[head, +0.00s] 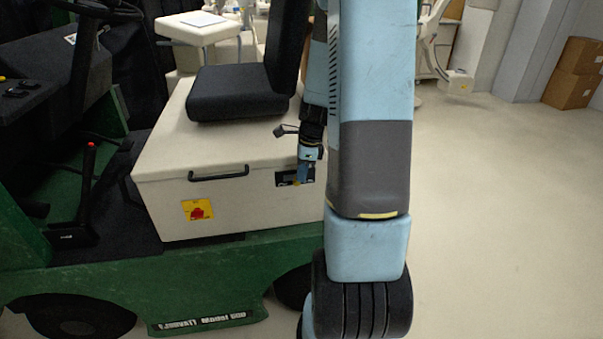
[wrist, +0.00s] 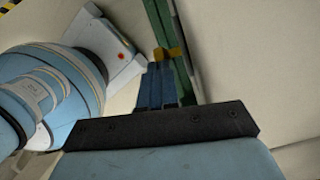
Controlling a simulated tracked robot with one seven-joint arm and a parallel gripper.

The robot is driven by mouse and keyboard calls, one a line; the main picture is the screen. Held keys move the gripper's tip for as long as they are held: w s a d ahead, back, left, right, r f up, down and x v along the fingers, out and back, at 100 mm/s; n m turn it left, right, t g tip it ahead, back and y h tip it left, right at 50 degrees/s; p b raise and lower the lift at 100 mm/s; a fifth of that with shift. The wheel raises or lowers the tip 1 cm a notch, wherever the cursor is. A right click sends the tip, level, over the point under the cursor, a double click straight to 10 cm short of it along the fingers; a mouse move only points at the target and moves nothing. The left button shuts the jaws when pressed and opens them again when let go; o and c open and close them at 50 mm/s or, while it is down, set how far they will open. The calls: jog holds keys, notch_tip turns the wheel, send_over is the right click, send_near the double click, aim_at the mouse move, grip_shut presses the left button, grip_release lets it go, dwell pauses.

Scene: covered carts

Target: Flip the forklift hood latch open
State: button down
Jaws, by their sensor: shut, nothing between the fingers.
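The forklift hood (head: 160,150) is a cream box with a black seat on top. The dark hood latch (head: 281,179) is on the upper right of its front face, partly covered by my gripper. My gripper (head: 298,181) points down at the latch, its tips over or right beside it; I cannot tell whether they touch. In the wrist view my gripper (wrist: 167,54) shows its blue fingers together with yellowish tips, with nothing between them. The latch cannot be made out clearly in the wrist view, so its position is unclear.
A black handle (head: 218,174) and a yellow label with a red switch (head: 198,210) are left of the latch. The black seat (head: 240,92) stands above. The green forklift body (head: 200,278) runs below. Open floor (head: 500,220) lies at the right, with cardboard boxes (head: 576,75) behind.

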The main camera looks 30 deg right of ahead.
jog(key=s+d+v, duration=0.1)
jog(key=d+v, duration=0.1)
jog(key=v, duration=1)
jog(key=shift+d, duration=0.15)
jog(key=shift+s+f, duration=0.15)
jog(key=s+a+r+n+t+h, duration=0.2)
jog(key=s+a+r+n, duration=0.4)
jog(key=a+r+n, duration=0.6)
jog(key=s+a+r+n+t, duration=0.2)
jog(key=s+a+r+n, duration=0.2)
jog(key=s+a+n, duration=0.4)
jog(key=s+n, duration=0.2)
jog(key=n, duration=0.2)
jog(key=shift+s, duration=0.2)
jog(key=c, duration=1.8)
grip_release()
jog(key=shift+a, duration=0.15)
